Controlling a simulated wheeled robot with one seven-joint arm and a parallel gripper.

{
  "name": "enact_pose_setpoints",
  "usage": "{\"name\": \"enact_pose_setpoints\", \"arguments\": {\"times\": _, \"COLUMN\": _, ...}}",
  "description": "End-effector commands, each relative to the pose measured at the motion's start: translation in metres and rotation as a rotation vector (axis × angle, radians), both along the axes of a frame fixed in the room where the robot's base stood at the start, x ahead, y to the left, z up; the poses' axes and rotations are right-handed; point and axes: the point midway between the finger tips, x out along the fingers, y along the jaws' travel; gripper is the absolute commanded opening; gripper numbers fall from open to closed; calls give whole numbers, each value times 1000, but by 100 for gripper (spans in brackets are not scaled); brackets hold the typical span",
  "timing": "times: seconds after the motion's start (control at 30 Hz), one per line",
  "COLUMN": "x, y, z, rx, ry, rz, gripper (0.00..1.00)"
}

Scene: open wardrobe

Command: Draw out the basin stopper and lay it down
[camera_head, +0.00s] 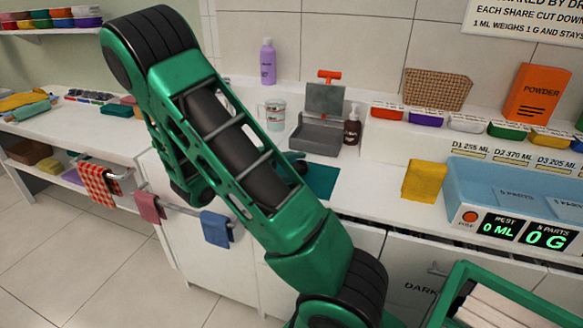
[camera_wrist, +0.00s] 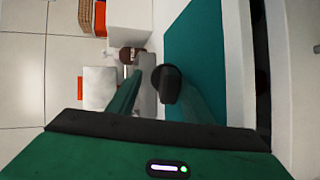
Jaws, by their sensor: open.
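The grey basin (camera_head: 318,142) stands at the back of the white counter, under an orange tap (camera_head: 329,76). In the wrist view, part of the grey basin (camera_wrist: 99,84) shows beyond my fingers. My gripper (camera_wrist: 151,78) is open, its two green fingers pointing toward the basin side with the teal mat alongside. A dark rounded piece sits at the end of the right finger; I cannot tell whether it is a fingertip or the stopper. In the head view my arm hides most of the gripper.
A teal mat (camera_head: 321,181) lies in front of the basin. A yellow cloth (camera_head: 424,181) and a blue tray (camera_head: 470,187) lie further right. Towels hang along the front.

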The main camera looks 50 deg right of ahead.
Motion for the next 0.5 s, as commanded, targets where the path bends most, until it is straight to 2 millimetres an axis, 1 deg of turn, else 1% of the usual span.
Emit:
{"name": "enact_pose_setpoints", "arguments": {"times": 0.03, "x": 0, "y": 1, "z": -3, "rx": 7, "ry": 3, "rz": 2, "gripper": 54}}
{"name": "enact_pose_setpoints", "arguments": {"times": 0.17, "x": 0, "y": 2, "z": -3, "rx": 8, "ry": 3, "rz": 2, "gripper": 54}}
{"name": "enact_pose_setpoints", "arguments": {"times": 0.5, "x": 1, "y": 4, "z": -1, "rx": 10, "ry": 3, "rz": 4, "gripper": 54}}
